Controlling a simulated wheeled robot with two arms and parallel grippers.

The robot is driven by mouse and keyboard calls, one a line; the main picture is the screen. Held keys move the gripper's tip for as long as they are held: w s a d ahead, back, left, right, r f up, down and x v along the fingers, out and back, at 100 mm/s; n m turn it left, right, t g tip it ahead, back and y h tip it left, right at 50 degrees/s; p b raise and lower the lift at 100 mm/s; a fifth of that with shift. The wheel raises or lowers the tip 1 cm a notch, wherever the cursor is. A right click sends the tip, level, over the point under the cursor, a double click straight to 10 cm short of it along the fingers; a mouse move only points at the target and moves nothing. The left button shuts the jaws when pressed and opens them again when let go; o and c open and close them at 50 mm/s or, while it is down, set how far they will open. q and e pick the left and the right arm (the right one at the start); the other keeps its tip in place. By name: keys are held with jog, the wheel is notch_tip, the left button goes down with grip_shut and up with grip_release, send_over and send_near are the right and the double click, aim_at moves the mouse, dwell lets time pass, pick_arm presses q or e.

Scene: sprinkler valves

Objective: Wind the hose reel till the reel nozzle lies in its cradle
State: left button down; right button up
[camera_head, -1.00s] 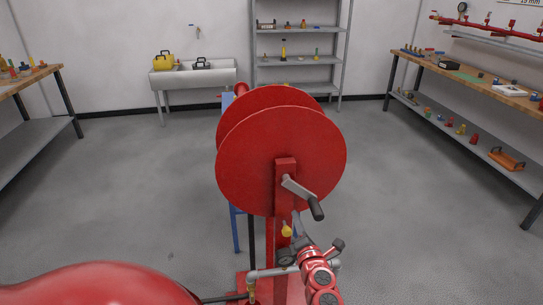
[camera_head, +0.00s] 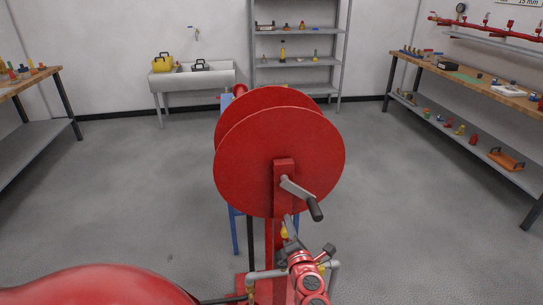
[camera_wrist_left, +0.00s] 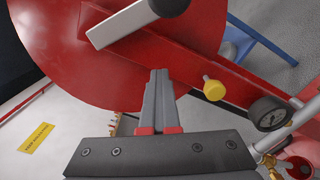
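The hose reel (camera_head: 250,165), two large red discs on a red post, stands in front of me. Its crank (camera_head: 297,188) is a grey arm slanting down to the right, ending in a black handle (camera_head: 315,209). In the left wrist view the crank arm (camera_wrist_left: 118,24) and the black handle (camera_wrist_left: 170,7) are at the top edge. My left gripper (camera_head: 289,222) is below the crank, close to the post. Its fingers (camera_wrist_left: 158,74) are together with nothing between them, apart from the handle. I cannot make out the reel nozzle or its cradle. My right gripper is not in view.
A yellow knob (camera_wrist_left: 214,89) and a pressure gauge (camera_wrist_left: 268,113) sit by the post, close to my left fingers. A grey pipe (camera_head: 268,274) runs low at the post. Workbenches (camera_head: 480,84) stand at the sides, with open floor (camera_head: 410,190) between.

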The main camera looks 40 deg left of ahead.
pick_arm(q)
jog(key=shift+s+a, duration=0.45)
jog(key=shift+s, duration=0.1)
jog(key=shift+s+a+r, duration=0.3)
jog(key=shift+s+a, duration=0.35)
jog(key=shift+s, duration=0.1)
jog(key=c, duration=0.5)
grip_release()
jog(key=shift+d, duration=0.1)
jog(key=shift+p+v, duration=1.05)
jog(key=shift+v, duration=2.4)
